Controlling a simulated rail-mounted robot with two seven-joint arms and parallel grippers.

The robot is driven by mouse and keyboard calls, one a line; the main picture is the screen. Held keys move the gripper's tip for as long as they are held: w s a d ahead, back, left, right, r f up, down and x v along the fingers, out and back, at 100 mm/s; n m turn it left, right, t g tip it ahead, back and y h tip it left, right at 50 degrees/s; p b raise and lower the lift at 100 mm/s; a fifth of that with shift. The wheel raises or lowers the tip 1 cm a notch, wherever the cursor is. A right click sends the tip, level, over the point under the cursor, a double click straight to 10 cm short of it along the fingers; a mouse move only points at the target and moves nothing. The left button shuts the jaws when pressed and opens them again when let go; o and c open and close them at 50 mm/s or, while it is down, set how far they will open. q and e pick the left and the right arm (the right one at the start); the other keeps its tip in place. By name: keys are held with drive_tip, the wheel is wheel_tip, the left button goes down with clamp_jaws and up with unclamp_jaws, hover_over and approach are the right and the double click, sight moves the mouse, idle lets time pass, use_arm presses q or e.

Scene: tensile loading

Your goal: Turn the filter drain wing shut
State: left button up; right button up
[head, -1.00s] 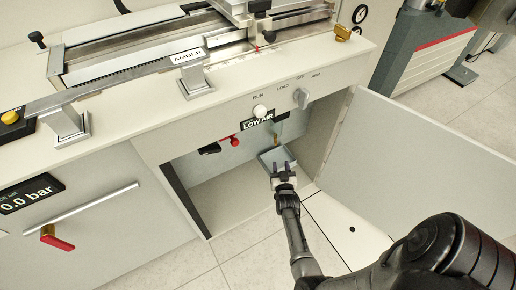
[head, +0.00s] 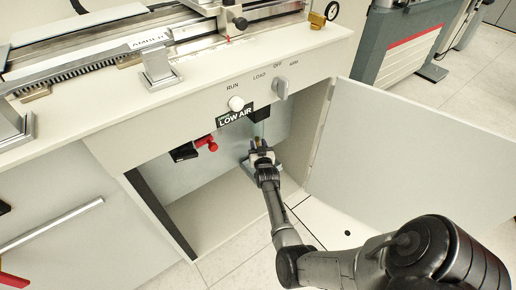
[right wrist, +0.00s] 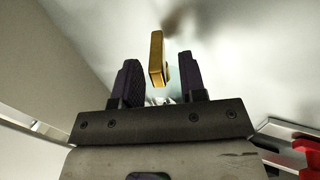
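The brass drain wing (right wrist: 157,60) shows in the right wrist view as a flat upright bar between the two dark fingers of my right gripper (right wrist: 160,84). There are gaps on both sides of it, and the fingers look apart from it. In the head view my right gripper (head: 261,150) is inside the open cabinet below the LOW AIR display, and it mostly hides the wing. The filter body is not clear in either view. My left gripper is in neither view.
The cabinet door (head: 400,150) stands open on the right. A red-handled valve (head: 207,143) is left of my gripper and shows red in the right wrist view (right wrist: 308,152). A LOW AIR display (head: 235,117), white button (head: 236,103) and grey selector knob (head: 281,90) are above the opening.

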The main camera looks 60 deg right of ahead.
drive_tip(key=shift+w+d, duration=0.2)
clamp_jaws()
idle(0.4)
